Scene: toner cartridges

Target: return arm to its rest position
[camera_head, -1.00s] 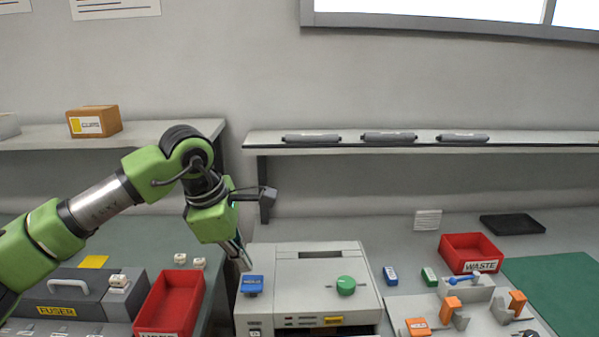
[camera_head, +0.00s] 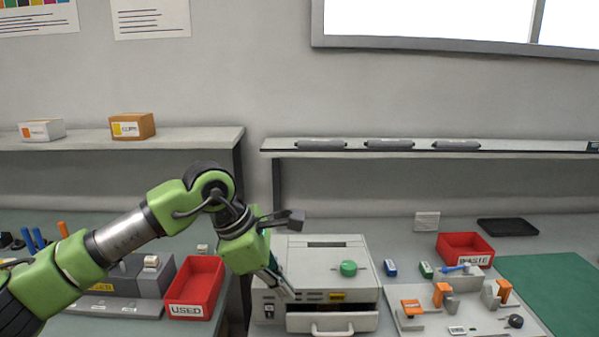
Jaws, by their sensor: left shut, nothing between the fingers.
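My left arm comes in from the left, and its green wrist bends down toward the grey printer-like machine (camera_head: 325,252). My left gripper (camera_head: 284,290) points down and to the right in front of the machine's left part. Its fingers look shut, with nothing seen between them. I cannot tell whether the fingers touch the machine. My right gripper is not in view.
The machine has a green knob (camera_head: 348,268) and a front drawer (camera_head: 333,322). A red USED bin (camera_head: 196,283) stands left of it. A red WASTE bin (camera_head: 466,245), a fixture board (camera_head: 430,323) and a green mat (camera_head: 556,290) lie to the right. Shelves run behind.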

